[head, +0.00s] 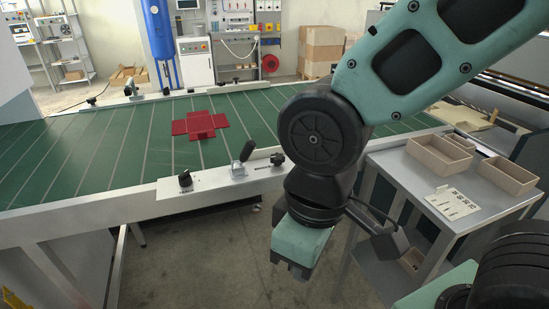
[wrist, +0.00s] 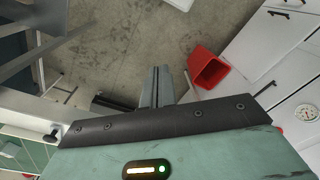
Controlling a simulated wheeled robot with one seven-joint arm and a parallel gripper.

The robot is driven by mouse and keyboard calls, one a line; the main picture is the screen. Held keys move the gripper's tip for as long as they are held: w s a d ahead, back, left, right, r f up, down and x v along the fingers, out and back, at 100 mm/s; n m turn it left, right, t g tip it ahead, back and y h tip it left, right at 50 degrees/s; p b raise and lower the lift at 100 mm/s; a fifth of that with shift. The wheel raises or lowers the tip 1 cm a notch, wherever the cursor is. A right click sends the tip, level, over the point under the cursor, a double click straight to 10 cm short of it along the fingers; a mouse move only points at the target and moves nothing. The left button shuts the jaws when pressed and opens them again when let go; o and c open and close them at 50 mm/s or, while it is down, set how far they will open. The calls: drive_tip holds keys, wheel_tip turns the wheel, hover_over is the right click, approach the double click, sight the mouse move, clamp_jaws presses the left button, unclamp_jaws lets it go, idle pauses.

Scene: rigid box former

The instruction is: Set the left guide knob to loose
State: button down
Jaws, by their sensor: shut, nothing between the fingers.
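A white guide rail runs along the near edge of the green table in the head view. On it are a black knob (head: 185,180) at the left, a clear block with a black lever (head: 241,161), and a smaller black knob (head: 277,159) at the right. A second rail at the far side carries a small dark knob (head: 91,101). I cannot tell which is the left guide knob, and no setting can be read. My gripper (head: 291,268) points down in front of the table, below and right of the near knobs; its fingers (wrist: 157,87) are shut and empty.
A red cross-shaped box blank (head: 200,124) lies on the green table (head: 90,160). At right, a grey side table (head: 400,170) holds cardboard trays (head: 440,157) and a white card (head: 452,201). The wrist view shows bare floor and a red bin (wrist: 207,68).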

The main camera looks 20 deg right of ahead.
idle(0.3)
drive_tip(key=c, duration=1.5)
unclamp_jaws()
drive_tip(key=shift+w+a+r, duration=0.1)
drive_tip(key=shift+w+r, duration=0.15)
drive_tip(key=shift+w, duration=0.05)
drive_tip(key=o, duration=0.5)
drive_tip(key=w+a+r+m+p, duration=0.1)
drive_tip(key=w+r+m+p, duration=0.1)
drive_tip(key=w, duration=0.3)
drive_tip(key=shift+r+m+g+p, duration=0.3)
drive_tip(key=shift+r+m, duration=0.25)
drive_tip(key=shift+m, duration=0.05)
wheel_tip(320, 180, up, 9)
drive_tip(key=m+p, duration=0.8)
drive_tip(key=m, duration=0.7)
hover_over(277, 156)
drive_tip(key=shift+h, duration=0.3)
wheel_tip(277, 156, down, 17)
drive_tip(key=shift+f+p, duration=0.1)
drive_tip(key=shift+p, duration=1.05)
drive_tip(key=c, duration=1)
